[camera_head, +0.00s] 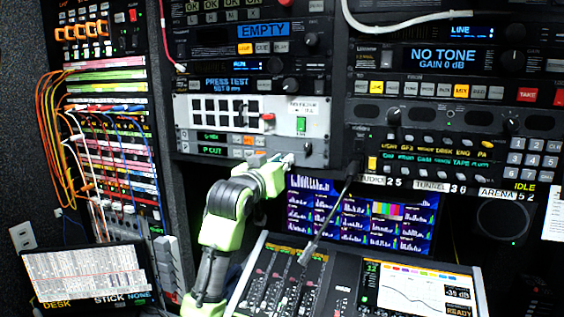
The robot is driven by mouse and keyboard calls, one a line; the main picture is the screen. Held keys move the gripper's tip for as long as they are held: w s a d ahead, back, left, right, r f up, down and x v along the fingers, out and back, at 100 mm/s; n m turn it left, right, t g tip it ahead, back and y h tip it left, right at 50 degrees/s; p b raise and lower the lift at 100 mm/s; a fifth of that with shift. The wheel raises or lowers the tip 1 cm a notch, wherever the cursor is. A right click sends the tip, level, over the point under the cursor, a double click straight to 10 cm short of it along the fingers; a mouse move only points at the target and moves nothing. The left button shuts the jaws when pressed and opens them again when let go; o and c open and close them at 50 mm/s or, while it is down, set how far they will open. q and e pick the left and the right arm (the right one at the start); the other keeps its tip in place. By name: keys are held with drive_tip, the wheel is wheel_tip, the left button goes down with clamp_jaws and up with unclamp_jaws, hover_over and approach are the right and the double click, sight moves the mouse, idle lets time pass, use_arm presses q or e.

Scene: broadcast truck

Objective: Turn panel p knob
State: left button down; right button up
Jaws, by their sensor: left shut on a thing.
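The panel p (240,151), a grey rack strip with a "P.CUT" display, is in the middle rack below a white panel. A dark round knob (307,149) shows at its right end. My left gripper (287,160) reaches up from below to the lower right part of this strip. Its fingers are shut, right at the knob's lower left. The fingers are small here and cover the exact contact. My right gripper is not in view.
A mixing console (275,280) with faders and a touchscreen stands below. A monitor (360,215) sits behind my arm. Patch cords (58,130) crowd the left rack.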

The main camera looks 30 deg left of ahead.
use_arm(q)
drive_tip(key=shift+f+n+p, duration=0.15)
drive_tip(key=shift+n, duration=2.35)
drive_tip(key=shift+f+n+p, duration=0.1)
drive_tip(key=shift+n+p, duration=0.05)
drive_tip(key=shift+n, duration=2.35)
drive_tip(key=c, duration=2)
unclamp_jaws()
drive_tip(key=shift+s+r, duration=0.1)
drive_tip(key=v, duration=1.1)
drive_tip(key=shift+s+d, duration=0.15)
drive_tip(key=shift+s, duration=0.2)
drive_tip(key=shift+f, duration=0.25)
